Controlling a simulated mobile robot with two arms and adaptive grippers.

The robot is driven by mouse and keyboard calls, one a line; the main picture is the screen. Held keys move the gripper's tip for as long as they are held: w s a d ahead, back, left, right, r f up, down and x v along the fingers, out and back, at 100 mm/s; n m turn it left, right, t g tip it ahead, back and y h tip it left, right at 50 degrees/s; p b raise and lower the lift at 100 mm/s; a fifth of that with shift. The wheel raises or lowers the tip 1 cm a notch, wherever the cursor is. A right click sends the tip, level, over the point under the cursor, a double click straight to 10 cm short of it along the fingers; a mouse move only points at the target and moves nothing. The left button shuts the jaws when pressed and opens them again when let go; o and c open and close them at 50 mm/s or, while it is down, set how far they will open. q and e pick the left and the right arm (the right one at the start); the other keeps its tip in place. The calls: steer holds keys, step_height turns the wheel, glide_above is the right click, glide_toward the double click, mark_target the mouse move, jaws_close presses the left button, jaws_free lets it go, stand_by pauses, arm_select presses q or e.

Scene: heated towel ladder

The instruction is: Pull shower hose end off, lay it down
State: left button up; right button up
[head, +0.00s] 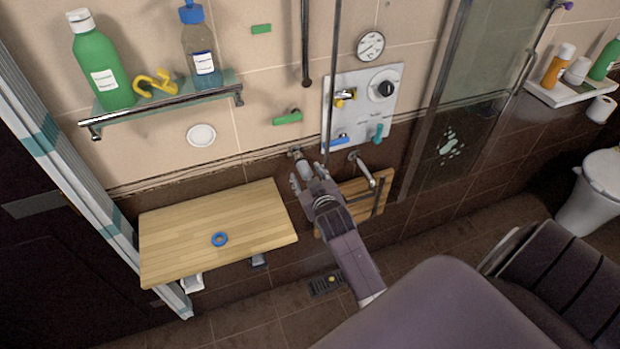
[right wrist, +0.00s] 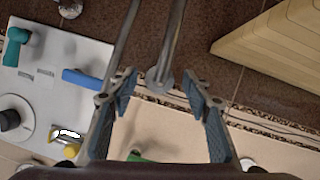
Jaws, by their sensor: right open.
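My right gripper (head: 298,178) is open, low in front of the tiled wall beside the wooden bench. A small pale metal fitting (head: 296,153) sticks out of the wall at the trim line, just beyond its fingertips. In the right wrist view, the blue-padded fingers of the gripper (right wrist: 160,95) stand on either side of a grey metal end (right wrist: 160,78) with a rod-like length, with gaps at both sides. I cannot tell for sure whether this is the shower hose end. A thin dark vertical line (head: 333,90) runs down past the control panel. My left gripper is not in view.
The control panel (head: 355,95) has a blue lever (head: 337,141) and a teal lever (head: 377,131) close by. A metal spout (head: 362,168) and slatted wood (head: 382,190) are right of my gripper.

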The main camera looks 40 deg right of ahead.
steer(key=shift+w+d+f, duration=0.1)
steer(key=shift+w, duration=0.1)
steer(key=c, duration=1.2)
steer(key=shift+s+p, duration=0.25)
steer(key=shift+p, duration=0.05)
jaws_close()
steer(key=shift+s+a, duration=0.2)
steer(key=shift+s, duration=0.35)
steer(key=shift+s+p, duration=0.2)
steer(key=shift+p, duration=0.15)
steer(key=shift+s+a+p, duration=0.15)
steer(key=shift+s+p, duration=0.15)
steer(key=shift+s, duration=0.25)
